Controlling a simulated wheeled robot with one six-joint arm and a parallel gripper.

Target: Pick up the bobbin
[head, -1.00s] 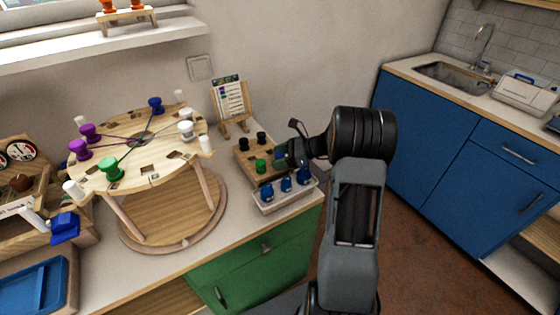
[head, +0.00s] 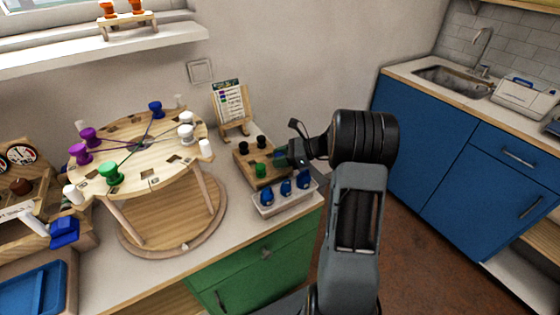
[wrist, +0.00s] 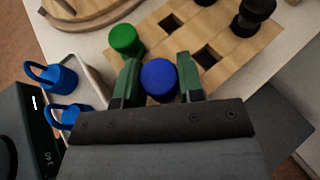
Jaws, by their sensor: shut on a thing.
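My gripper (wrist: 159,82) is shut on a blue bobbin (wrist: 159,74), with one green finger on each side of it. The wrist view looks down on the bobbin's round top; its lower part is hidden. The bobbin is over or at the near edge of a wooden block with square holes (wrist: 177,42); I cannot tell how far it is clear of it. In the head view my gripper (head: 284,160) is at the right side of the wooden block (head: 243,163), and the held bobbin is hard to make out.
A green bobbin (wrist: 125,39) and black bobbins (wrist: 254,14) stand on the block. A pale tray (head: 263,208) with blue ringed pieces (head: 285,188) lies in front. The round board (head: 150,172) with bobbins and strings stands left, and a card stand (head: 230,108) is behind.

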